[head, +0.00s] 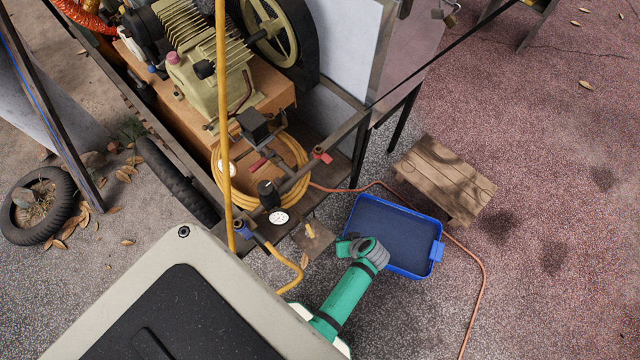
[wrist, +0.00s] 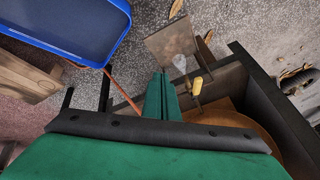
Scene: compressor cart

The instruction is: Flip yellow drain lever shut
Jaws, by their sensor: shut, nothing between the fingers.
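The yellow drain lever (head: 310,230) is a small yellow handle low on the front end of the compressor cart, over a flat metal plate (head: 316,243). In the wrist view, the lever (wrist: 197,86) shows as a short yellow grip just right of my fingertips, with a pale cone-like shape (wrist: 180,63) beside it. My green gripper (head: 342,246) is right of and slightly below the lever in the head view. In the wrist view, my gripper's fingers (wrist: 160,80) are together and empty. They appear apart from the lever. Whether the lever is open or shut is unclear.
A blue tray (head: 437,251) lies on the ground right of my gripper. A wooden crate (head: 445,178) stands behind it. A yellow hose (head: 281,252) hangs left of the lever, and gauges and red-handled valves (head: 322,156) sit above. An orange hose (head: 482,290) crosses the ground.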

